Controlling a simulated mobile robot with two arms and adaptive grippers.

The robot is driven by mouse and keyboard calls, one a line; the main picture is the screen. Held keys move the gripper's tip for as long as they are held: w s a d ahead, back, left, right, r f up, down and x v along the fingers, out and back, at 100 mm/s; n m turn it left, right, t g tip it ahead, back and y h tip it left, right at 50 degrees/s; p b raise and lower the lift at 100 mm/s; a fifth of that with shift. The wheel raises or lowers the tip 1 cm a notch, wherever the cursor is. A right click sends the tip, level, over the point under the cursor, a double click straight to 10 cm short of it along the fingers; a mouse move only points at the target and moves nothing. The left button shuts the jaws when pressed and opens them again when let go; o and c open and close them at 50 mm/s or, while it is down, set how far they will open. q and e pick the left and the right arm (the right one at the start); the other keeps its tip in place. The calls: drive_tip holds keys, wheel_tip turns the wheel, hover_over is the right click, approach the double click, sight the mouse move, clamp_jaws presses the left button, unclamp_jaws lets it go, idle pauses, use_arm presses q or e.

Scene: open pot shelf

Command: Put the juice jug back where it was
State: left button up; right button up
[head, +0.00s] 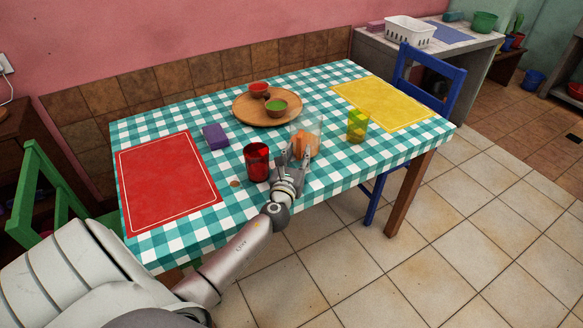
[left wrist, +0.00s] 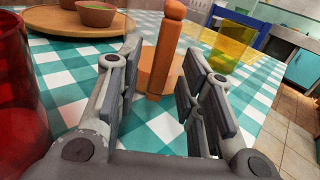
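The juice jug (head: 313,128) is clear, with orange contents, and stands upright near the table's front edge, partly behind my left gripper (head: 294,158). In the left wrist view an upright brown bar (left wrist: 165,48) with a rounded top, apparently the jug's handle, stands between the fingers of my left gripper (left wrist: 160,65). An orange patch shows behind it. The fingers are open on both sides of the bar, with a visible gap at each side. The clear wall of the jug is hard to make out there. My right gripper is not in view.
A red glass (head: 256,161) stands close left of the gripper, and a yellow glass (head: 358,125) right of the jug. Behind is a round wooden tray (head: 243,109) with two bowls. A purple block (head: 215,136), red mat (head: 165,185) and yellow mat (head: 385,102) lie on the table.

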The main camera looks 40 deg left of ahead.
use_arm(q)
drive_tip(key=v, duration=1)
